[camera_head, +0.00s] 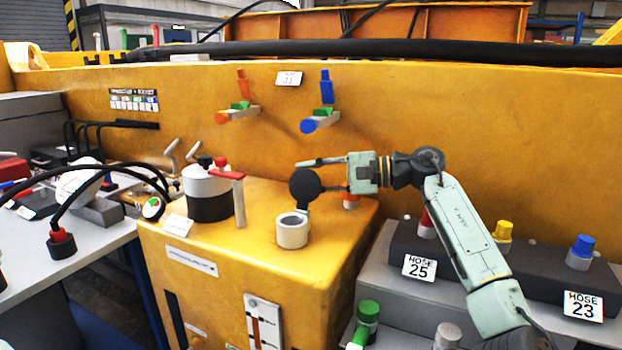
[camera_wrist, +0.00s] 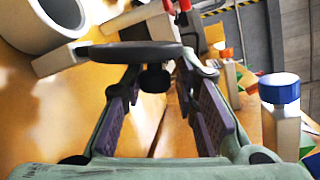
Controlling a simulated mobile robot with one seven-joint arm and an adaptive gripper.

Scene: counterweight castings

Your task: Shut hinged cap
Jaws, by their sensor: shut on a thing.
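The hinged cap (camera_head: 306,185) is a dark round disc standing open and near upright above the back rim of a short cream filler neck (camera_head: 292,231). The neck is on top of the yellow tank; its dark opening is uncovered. My gripper (camera_head: 322,175) comes in from the right behind the cap. In the wrist view the cap (camera_wrist: 125,51) shows edge-on across the fingertips, with its dark knob between the fingers of my gripper (camera_wrist: 160,74). The gripper is shut on the cap at that knob. The neck (camera_wrist: 55,22) is at upper left there.
On the yellow tank (camera_head: 190,262), left of the neck, stand a red-topped lever (camera_head: 239,205) and a white-and-black canister (camera_head: 208,190). A red-topped fitting (camera_head: 350,201) is under my gripper. Red and blue valve handles (camera_head: 326,92) stick out from the yellow wall behind.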

